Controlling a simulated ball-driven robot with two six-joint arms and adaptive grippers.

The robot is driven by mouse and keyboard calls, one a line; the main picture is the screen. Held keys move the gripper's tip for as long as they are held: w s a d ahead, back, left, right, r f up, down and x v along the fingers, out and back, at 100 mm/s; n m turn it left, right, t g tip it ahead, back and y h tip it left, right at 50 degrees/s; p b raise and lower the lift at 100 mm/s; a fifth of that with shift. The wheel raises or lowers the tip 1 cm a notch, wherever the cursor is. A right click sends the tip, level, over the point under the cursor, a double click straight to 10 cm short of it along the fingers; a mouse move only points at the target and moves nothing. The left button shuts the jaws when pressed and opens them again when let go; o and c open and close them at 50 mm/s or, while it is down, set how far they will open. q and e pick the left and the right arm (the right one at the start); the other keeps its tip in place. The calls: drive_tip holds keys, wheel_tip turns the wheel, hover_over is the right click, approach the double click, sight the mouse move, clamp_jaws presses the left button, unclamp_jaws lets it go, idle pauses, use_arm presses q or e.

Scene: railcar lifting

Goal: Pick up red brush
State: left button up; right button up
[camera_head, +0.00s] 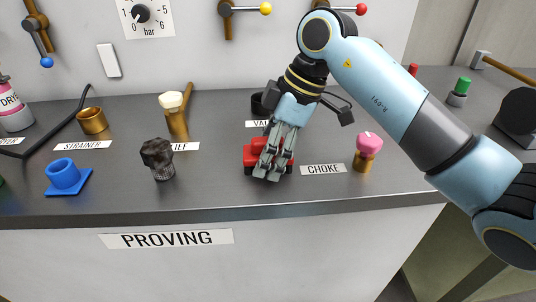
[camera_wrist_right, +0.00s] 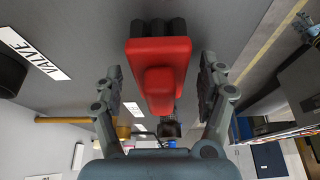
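The red brush (camera_head: 249,155) lies on the dark grey counter, between the valve and choke labels. My right gripper (camera_head: 270,172) is over it from above, and its fingers hide the middle of the brush. In the right wrist view the red brush (camera_wrist_right: 160,55) shows its red body and handle, with dark bristles at the far end. The right gripper's fingers (camera_wrist_right: 161,80) stand open on either side of the handle, with a visible gap on both sides. My left gripper is not in view.
A pink-topped brass piece (camera_head: 368,150) stands close to the right, by the choke label (camera_head: 323,169). A dark ring (camera_head: 258,104) is behind the brush. The counter's front edge (camera_head: 225,214) is near.

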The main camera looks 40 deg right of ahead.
sight(264, 138)
drive_tip(key=c, duration=1.3)
drive_tip(key=shift+r, duration=0.1)
drive_tip(key=shift+r, duration=0.55)
wheel_tip(264, 138, up, 3)
drive_tip(key=shift+w+f, duration=0.1)
drive_tip(key=shift+f, duration=0.1)
drive_tip(key=shift+s+d+r+p, duration=0.1)
drive_tip(key=shift+s+r+p, duration=0.2)
drive_tip(key=shift+s+r, duration=1.3)
drive_tip(key=shift+s+d+r+p, duration=0.1)
drive_tip(key=shift+s+r+p, duration=0.5)
drive_tip(key=shift+s, duration=1.75)
drive_tip(key=shift+s+d+r+p, duration=0.1)
drive_tip(key=shift+s+r, duration=1.3)
drive_tip(key=shift+s, duration=0.6)
